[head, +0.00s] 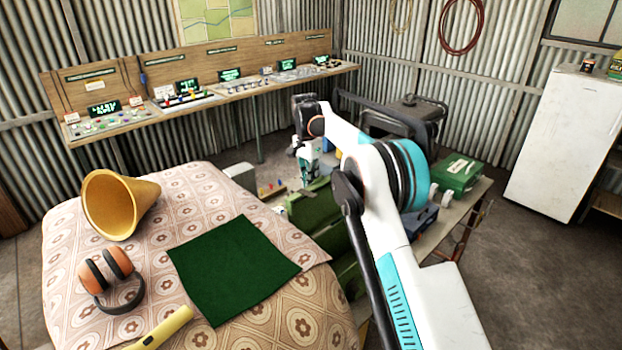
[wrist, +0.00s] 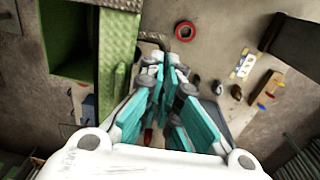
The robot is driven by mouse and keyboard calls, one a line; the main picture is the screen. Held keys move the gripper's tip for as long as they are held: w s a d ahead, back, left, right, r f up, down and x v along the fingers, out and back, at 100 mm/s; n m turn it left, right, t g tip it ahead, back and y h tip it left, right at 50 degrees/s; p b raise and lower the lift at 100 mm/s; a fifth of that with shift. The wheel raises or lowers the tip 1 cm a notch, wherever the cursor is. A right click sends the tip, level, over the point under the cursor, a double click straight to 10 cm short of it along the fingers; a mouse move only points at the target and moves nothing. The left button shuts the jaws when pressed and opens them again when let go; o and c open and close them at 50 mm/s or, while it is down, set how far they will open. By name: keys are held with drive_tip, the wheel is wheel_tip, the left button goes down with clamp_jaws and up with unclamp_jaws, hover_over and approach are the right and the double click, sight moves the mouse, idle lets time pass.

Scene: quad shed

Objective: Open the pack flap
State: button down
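A green pack-like body (head: 345,262) stands on the bench beside the cloth-covered table, partly hidden by my arm. A smaller green part (head: 312,207) shows at its far end. I cannot tell which part is the flap. In the wrist view, a green open-topped box (wrist: 68,45) is at the upper left, with a textured green strip (wrist: 117,45) along its right side. My gripper (wrist: 165,60) points down just right of that strip. Its teal fingers converge, but the gap at their tips is unclear. A dark curved bar shows just beyond the tips; contact is unclear. My gripper (head: 308,165) is small in the head view.
A table with a patterned cloth holds a yellow horn (head: 118,204), ear defenders (head: 108,280) and a dark green cloth (head: 233,268). A green case (head: 459,174) stands right of my arm. In the wrist view, a red ring (wrist: 185,31) and small items lie beyond my gripper.

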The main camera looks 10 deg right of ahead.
drive_tip(key=shift+w+a+f, duration=0.1)
drive_tip(key=shift+a+f, duration=0.05)
drive_tip(key=shift+f, duration=0.35)
drive_tip(key=shift+a+f, duration=0.15)
drive_tip(key=shift+f, duration=0.35)
drive_tip(key=c, duration=1.7)
unclamp_jaws()
drive_tip(key=shift+w+a+f, duration=0.1)
drive_tip(key=shift+a+f, duration=0.05)
drive_tip(key=shift+a, duration=0.2)
drive_tip(key=shift+a+f, duration=0.1)
drive_tip(key=shift+w+d+r, duration=0.1)
drive_tip(key=shift+r, duration=2.25)
drive_tip(key=shift+w+d+r, duration=0.1)
drive_tip(key=shift+r, duration=2.25)
drive_tip(key=shift+w+d+r, duration=0.1)
drive_tip(key=shift+r, duration=2.25)
drive_tip(key=shift+r, duration=0.15)
